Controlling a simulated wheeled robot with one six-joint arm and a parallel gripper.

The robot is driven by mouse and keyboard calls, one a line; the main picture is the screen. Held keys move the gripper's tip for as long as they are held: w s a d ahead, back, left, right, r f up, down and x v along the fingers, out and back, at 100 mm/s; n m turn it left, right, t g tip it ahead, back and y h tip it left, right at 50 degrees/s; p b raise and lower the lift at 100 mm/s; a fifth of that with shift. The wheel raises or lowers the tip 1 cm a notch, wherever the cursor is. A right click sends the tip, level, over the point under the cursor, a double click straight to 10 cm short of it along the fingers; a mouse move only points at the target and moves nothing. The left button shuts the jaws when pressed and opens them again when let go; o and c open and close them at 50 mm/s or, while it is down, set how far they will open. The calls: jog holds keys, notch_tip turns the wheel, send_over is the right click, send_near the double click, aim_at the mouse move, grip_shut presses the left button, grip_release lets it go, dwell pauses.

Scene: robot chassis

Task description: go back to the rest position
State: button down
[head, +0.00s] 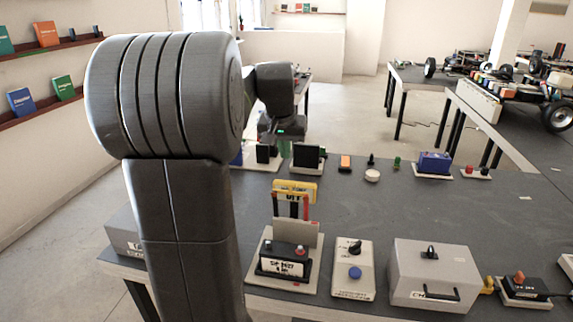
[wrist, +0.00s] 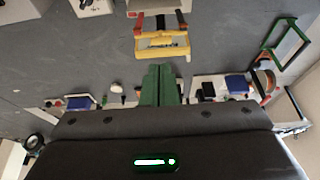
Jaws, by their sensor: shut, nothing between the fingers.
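My gripper (wrist: 160,72) shows in the wrist view as two green fingers pressed together, with nothing between them. In the head view only the dark wrist housing with its green light and a bit of the green fingers (head: 285,149) show, hanging over the far side of the grey table (head: 215,195). My dark arm covers much of the left of the head view. A yellow-framed part with red and black posts (head: 294,192) stands nearer than the gripper; in the wrist view its yellow frame (wrist: 162,46) lies just beyond the fingertips, apart from them.
Small modules, including a blue one (head: 434,162), line the far edge. The table's middle right is clear.

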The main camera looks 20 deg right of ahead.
jog(key=shift+s+a+r, duration=0.15)
jog(key=shift+s+r, duration=0.05)
jog(key=shift+r, duration=0.45)
jog(key=p, duration=0.1)
send_near(290, 183)
notch_tip(290, 183, down, 3)
jog(key=b+x, duration=0.2)
jog(key=x, duration=0.1)
jog(key=shift+w+d+f, duration=0.15)
jog(key=shift+w+d, duration=0.15)
jog(key=shift+w, duration=0.1)
jog(key=shift+w+d+f, duration=0.1)
